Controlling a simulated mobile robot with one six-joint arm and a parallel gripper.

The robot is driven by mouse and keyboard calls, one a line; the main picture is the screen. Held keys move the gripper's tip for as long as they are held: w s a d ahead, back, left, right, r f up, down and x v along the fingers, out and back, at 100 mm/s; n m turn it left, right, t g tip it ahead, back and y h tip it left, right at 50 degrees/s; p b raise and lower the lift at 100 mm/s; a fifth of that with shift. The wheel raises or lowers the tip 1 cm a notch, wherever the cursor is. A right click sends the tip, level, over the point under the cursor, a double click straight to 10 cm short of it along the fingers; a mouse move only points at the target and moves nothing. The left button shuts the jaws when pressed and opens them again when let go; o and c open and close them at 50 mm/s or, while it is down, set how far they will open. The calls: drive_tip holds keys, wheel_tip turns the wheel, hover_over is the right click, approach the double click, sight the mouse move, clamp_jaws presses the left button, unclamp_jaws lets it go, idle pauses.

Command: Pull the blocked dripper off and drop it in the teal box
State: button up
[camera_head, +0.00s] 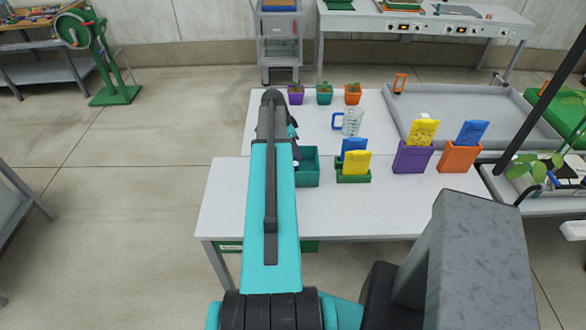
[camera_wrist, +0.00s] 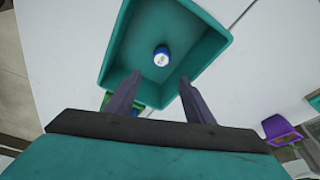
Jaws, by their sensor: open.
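The teal box (camera_wrist: 118,73) is an open-topped square bin. In the wrist view it lies just beyond my gripper (camera_wrist: 157,86), whose two dark fingers are apart with nothing between them. A small round piece with a white top and blue side (camera_wrist: 161,56), which looks like the dripper, is inside the box over its floor, clear of both fingers. In the head view the teal box (camera_head: 308,174) stands on the white table, partly hidden by my arm. My gripper (camera_head: 295,157) is there over the box's left part, mostly hidden behind my arm.
A green holder (camera_head: 353,178) with yellow and blue cards is right of the box. A purple bin (camera_head: 412,158) and an orange bin (camera_head: 459,157) stand farther right. A clear jug (camera_head: 350,122) and small potted plants (camera_head: 325,95) are behind. The table front right is bare.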

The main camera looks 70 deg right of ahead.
drive_tip(key=b+v, duration=0.4)
drive_tip(key=v, duration=0.9)
drive_tip(key=shift+r+b, duration=0.3)
drive_tip(key=shift+r, duration=0.1)
drive_tip(key=shift+w+a, duration=0.1)
idle(0.9)
